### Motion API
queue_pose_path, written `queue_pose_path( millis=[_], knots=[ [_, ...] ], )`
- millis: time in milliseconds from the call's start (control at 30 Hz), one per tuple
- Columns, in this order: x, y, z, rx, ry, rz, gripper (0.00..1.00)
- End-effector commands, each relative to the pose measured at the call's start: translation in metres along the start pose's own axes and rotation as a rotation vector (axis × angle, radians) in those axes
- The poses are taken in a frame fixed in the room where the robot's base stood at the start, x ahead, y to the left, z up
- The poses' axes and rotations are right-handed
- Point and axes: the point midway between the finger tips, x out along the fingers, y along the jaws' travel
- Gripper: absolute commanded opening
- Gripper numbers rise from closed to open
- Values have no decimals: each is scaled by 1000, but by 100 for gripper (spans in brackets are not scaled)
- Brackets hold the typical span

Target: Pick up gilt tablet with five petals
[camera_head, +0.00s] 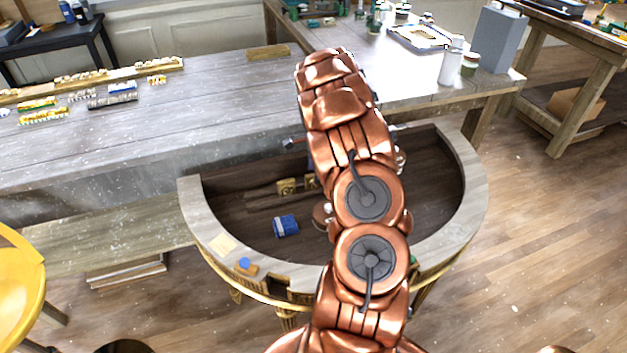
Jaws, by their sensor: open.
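Two small gilt square pieces stand side by side on the dark inner floor of the half-round console (472,190), near its back. The left gilt piece (287,186) shows whole, and the right gilt piece (311,182) is partly covered by my copper arm. They are too small to count petals, so I cannot tell which is the gilt tablet with five petals. My arm reaches up over the middle of the console, and my gripper is hidden behind it.
A blue box (285,226) lies inside the console, left of my arm. A cream square (222,244) and a small blue item (244,263) lie on its front-left rim. A long grey workbench (200,110) stands behind. A yellow round seat (18,290) is at left.

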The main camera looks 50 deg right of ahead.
Motion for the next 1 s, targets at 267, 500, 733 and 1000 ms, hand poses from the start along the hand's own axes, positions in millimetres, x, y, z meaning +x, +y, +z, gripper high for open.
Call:
queue_pose_path(
  millis=[267, 500, 733, 1000],
  knots=[
    [30, -2, -1, -1, 0, 3, 53],
    [39, -2, -1, -1, 0, 1, 53],
    [38, -2, -1, -1, 0, 2, 36],
    [38, -2, -1, -1, 0, 2, 8]
  ],
)
